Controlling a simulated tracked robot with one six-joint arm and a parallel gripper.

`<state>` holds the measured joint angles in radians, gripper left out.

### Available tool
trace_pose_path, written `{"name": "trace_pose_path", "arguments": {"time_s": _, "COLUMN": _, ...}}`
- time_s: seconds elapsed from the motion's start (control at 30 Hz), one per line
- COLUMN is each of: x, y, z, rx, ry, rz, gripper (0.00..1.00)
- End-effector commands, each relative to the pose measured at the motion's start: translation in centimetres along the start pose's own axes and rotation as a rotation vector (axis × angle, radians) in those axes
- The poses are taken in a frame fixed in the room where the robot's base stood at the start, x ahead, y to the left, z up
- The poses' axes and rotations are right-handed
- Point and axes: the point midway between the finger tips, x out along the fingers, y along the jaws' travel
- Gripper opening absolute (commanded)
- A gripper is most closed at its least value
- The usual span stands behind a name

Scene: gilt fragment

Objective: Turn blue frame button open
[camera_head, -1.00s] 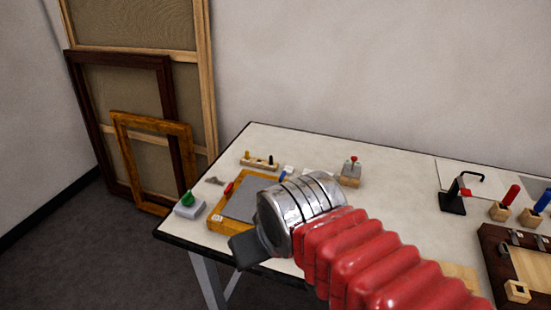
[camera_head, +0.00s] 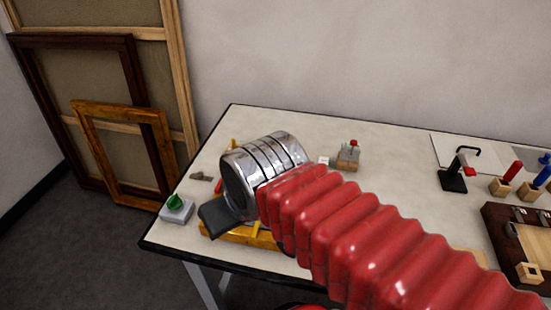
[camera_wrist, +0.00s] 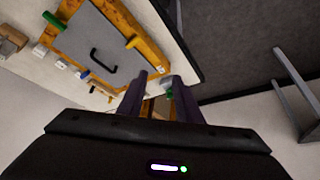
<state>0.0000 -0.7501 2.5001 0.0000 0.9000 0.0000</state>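The gilt frame (camera_head: 240,236) lies on the table, mostly hidden by my arm in the head view. The wrist view shows it with a grey back panel (camera_wrist: 108,42) and a black handle (camera_wrist: 103,61). A small blue button (camera_wrist: 84,74) sits at the frame's lower left edge in the wrist view; its exact turn is too small to tell. A green button (camera_wrist: 51,21) and a yellow button (camera_wrist: 134,42) are on other sides. My gripper (camera_wrist: 160,82) is open and empty, its fingers apart, beyond the frame's edge and right of the blue button in the wrist view.
A green knob on a grey block (camera_head: 177,210) stands at the table's left edge. A wooden block with a red-topped part (camera_head: 348,158), a black clamp (camera_head: 454,178) and a dark wooden frame (camera_head: 515,250) lie farther right. Large frames (camera_head: 100,100) lean on the wall.

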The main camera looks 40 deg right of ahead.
Motion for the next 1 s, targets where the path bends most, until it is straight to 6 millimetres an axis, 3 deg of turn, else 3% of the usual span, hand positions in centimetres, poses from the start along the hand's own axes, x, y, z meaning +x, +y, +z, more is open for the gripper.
{"name": "trace_pose_path", "arguments": {"time_s": 0.17, "x": -0.1, "y": 0.2, "z": -0.5, "rx": -0.01, "ry": -0.006, "rz": 0.003, "gripper": 0.45}}
{"name": "trace_pose_path", "arguments": {"time_s": 0.37, "x": -0.3, "y": 1.0, "z": -2.6, "rx": -0.064, "ry": -0.047, "rz": 0.019, "gripper": 0.58}}
{"name": "trace_pose_path", "arguments": {"time_s": 0.67, "x": 0.0, "y": 4.5, "z": -7.6, "rx": -0.212, "ry": -0.151, "rz": 0.032, "gripper": 0.58}}
{"name": "trace_pose_path", "arguments": {"time_s": 1.0, "x": 1.6, "y": 9.7, "z": -12.7, "rx": -0.378, "ry": -0.269, "rz": 0.008, "gripper": 0.58}}
